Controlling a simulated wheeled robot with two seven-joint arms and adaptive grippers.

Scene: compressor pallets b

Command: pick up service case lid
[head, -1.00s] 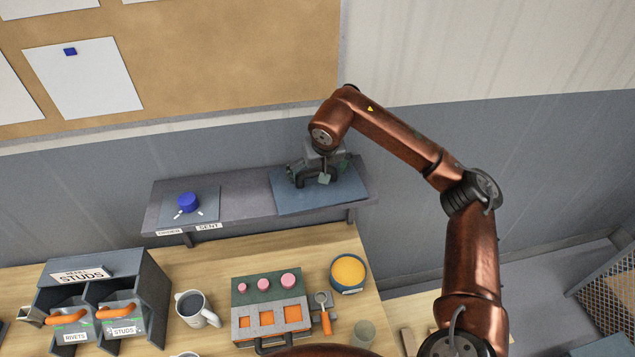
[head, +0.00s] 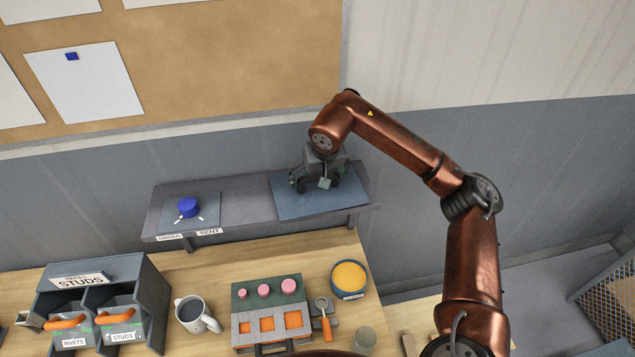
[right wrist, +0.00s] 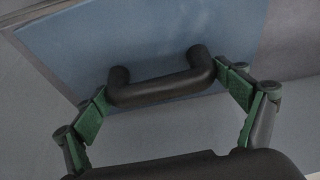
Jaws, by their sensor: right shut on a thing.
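The service case lid (head: 292,207) looks like a flat blue-grey panel lying on the right part of the wall shelf. Its black bar handle (right wrist: 165,87) shows in the right wrist view, standing up from the panel (right wrist: 150,40). My right gripper (head: 316,187) is above the panel, reaching down from the right. In the right wrist view its green-padded fingers (right wrist: 166,97) are shut on the two ends of the handle. In the head view the gripper hides most of the handle. My left gripper is not in view.
A blue knob (head: 187,207) on a grey plate shares the shelf (head: 240,206). Below, the bench holds a studs bin (head: 92,283), mug (head: 207,322), case with orange cells and pink knobs (head: 268,320), yellow-filled bowl (head: 348,276) and orange-handled tool (head: 326,330).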

